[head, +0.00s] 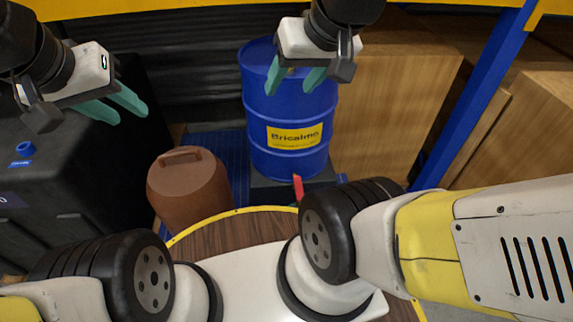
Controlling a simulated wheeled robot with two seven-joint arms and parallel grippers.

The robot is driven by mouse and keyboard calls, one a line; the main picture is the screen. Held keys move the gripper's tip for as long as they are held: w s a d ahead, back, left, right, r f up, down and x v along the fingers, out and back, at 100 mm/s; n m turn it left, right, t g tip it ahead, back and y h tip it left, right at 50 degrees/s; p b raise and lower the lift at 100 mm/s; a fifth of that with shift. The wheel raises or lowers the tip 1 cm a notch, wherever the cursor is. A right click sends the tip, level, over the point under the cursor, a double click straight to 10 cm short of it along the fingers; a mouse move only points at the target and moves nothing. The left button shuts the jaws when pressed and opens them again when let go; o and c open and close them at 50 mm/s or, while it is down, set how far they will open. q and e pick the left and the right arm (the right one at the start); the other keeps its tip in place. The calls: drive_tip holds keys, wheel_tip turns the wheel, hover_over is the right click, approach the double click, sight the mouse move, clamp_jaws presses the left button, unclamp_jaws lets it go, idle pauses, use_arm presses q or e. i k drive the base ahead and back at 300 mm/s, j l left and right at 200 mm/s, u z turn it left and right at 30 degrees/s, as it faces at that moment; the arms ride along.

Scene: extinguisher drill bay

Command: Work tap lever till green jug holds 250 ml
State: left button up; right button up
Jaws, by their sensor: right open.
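A blue drum (291,105) with a yellow "Bricalmo" label stands upright at the centre back. A narrow red piece (298,189) shows below the drum's front; it may be the tap lever, but my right arm hides what is under it. No green jug is visible. My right gripper (291,90) is open and empty, in front of the drum's upper part in the picture. My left gripper (131,116) is open and empty at upper left, in front of a black case. I cannot tell the exact distance from gripper to drum.
A brown lidded container (188,190) with a top handle stands left of the drum. A black case (45,180) is at far left. A round wooden tabletop (225,240) with a yellow rim lies in front, partly covered by my body. A blue post (480,90) and wooden crates (390,110) stand right.

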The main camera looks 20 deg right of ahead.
sight(300, 193)
drive_tip(key=k+l+z, duration=0.1)
drive_tip(key=k+z, duration=0.15)
drive_tip(key=k, duration=0.15)
drive_tip(key=k+l+z, duration=0.3)
drive_tip(key=k+j, duration=0.1)
drive_tip(key=k, duration=0.7)
drive_tip(key=i+z, duration=0.3)
drive_tip(key=i, duration=1)
